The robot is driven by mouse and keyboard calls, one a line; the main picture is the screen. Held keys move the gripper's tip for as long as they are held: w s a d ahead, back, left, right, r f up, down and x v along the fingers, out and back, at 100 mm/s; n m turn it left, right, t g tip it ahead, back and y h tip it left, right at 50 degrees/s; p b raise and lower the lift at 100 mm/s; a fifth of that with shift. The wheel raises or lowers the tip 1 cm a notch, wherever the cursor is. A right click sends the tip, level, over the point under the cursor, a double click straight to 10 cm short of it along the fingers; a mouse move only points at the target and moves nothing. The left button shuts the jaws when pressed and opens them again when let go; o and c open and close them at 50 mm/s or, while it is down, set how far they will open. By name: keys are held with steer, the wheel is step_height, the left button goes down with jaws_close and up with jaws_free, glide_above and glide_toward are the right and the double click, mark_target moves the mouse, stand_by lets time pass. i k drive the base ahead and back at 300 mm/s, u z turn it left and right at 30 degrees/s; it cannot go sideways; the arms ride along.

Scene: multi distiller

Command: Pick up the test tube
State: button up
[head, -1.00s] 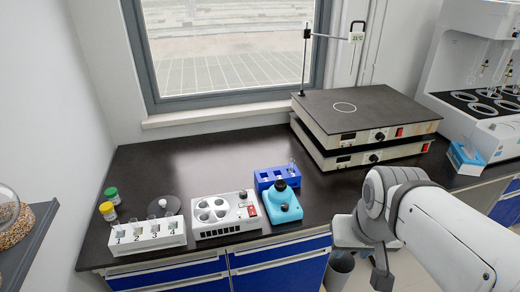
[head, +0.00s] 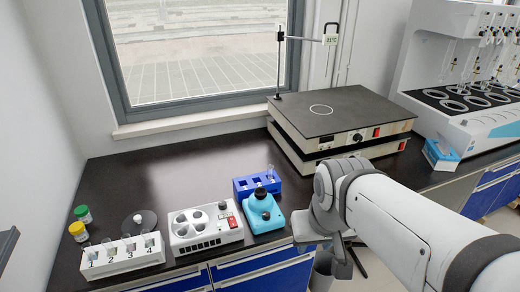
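A clear test tube (head: 271,171) stands upright in the blue rack (head: 243,187) on the dark bench. A white rack (head: 92,268) numbered 1 to 4, at the bench's front left, also holds small clear tubes (head: 107,243); their details are too small to tell. My gripper (head: 343,262) hangs low at the bench's front edge, right of the blue rack and apart from it. Its fingers are partly hidden by my arm, and I cannot tell whether they are open.
A turquoise device (head: 262,213) stands in front of the blue rack. A white block with round wells (head: 206,233) is beside it. Stacked hot plates (head: 345,115) stand behind my arm. A white distiller (head: 480,130) is at right. The bench's back left is clear.

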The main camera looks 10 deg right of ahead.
mark_target(271, 167)
steer(key=i, duration=0.85)
steer(key=u, duration=0.05)
